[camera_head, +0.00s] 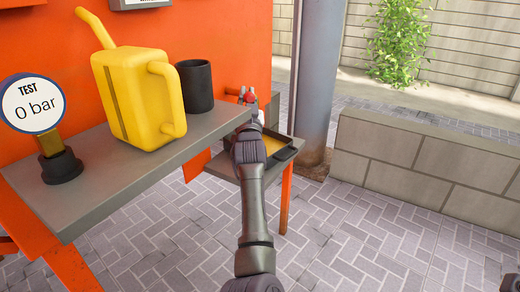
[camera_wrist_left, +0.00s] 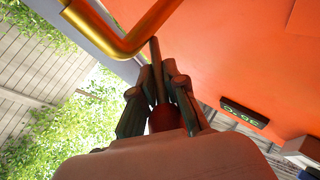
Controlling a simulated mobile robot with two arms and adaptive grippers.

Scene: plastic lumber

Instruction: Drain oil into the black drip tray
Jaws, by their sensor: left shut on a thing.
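My left gripper (camera_head: 248,99) reaches up past the right end of the grey shelf. In the left wrist view its fingers (camera_wrist_left: 158,82) are closed around a thin dark rod (camera_wrist_left: 155,55) with a red part (camera_wrist_left: 165,118) at its base, possibly a valve lever. A gold pipe (camera_wrist_left: 125,46) bends close beside the rod tip; whether they touch is unclear. In the head view a small red piece (camera_head: 247,95) shows at the fingers.
A grey post (camera_head: 318,80) and a low block wall (camera_head: 430,165) stand to the right. The paved floor is clear.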

